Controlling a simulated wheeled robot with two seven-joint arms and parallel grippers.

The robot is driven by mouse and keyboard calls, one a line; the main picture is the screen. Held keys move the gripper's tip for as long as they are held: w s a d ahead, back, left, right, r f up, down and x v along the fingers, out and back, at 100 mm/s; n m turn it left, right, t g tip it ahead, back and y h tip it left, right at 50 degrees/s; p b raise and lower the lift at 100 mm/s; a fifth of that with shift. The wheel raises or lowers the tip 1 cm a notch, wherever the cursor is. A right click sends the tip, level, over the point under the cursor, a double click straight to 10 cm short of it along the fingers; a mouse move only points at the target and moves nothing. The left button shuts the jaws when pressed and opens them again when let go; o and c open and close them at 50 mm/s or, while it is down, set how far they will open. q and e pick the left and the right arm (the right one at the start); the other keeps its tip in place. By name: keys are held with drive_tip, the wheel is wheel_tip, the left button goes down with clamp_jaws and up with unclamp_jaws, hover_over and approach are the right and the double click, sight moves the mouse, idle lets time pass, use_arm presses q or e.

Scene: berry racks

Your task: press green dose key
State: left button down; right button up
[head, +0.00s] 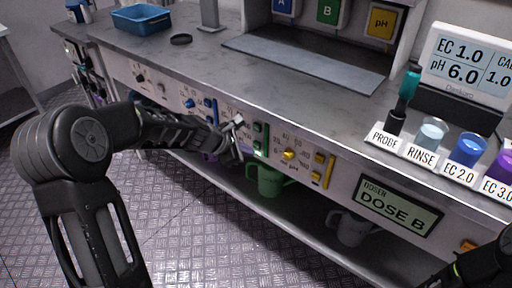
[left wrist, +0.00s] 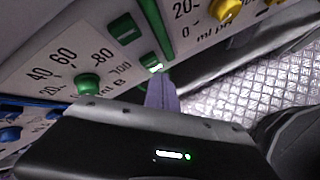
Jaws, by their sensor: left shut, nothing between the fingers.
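Two green keys sit on the doser panel beside the green knob (left wrist: 88,84). The upper green key (left wrist: 125,28) is clear of my gripper. The lower green key (left wrist: 152,65) has a bright lit label, and my left gripper's fingertips (left wrist: 161,80) are right at its lower edge. Whether they touch it I cannot tell. In the head view my left gripper (head: 238,140) is shut and empty, just left of the lower green key (head: 258,147). The doser display (head: 398,207) reads DOSE B. Only a dark part of my right arm shows at bottom right; its fingers are out of sight.
Yellow keys (head: 319,168) and a yellow knob (head: 289,155) are right of the green group; blue controls (head: 208,106) are left. A green mug (head: 268,182) and a grey mug (head: 350,227) stand below the panel. Labelled cups, including a blue one (head: 467,149), stand on the bench.

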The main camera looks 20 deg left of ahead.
idle(0.3)
use_arm(q)
drive_tip(key=s, duration=0.1)
drive_tip(key=s+a+b, duration=0.1)
drive_tip(key=s, duration=0.1)
drive_tip(key=s+b, duration=0.1)
drive_tip(key=shift+s+a, duration=0.25)
drive_tip(key=shift+s, duration=0.15)
idle(0.7)
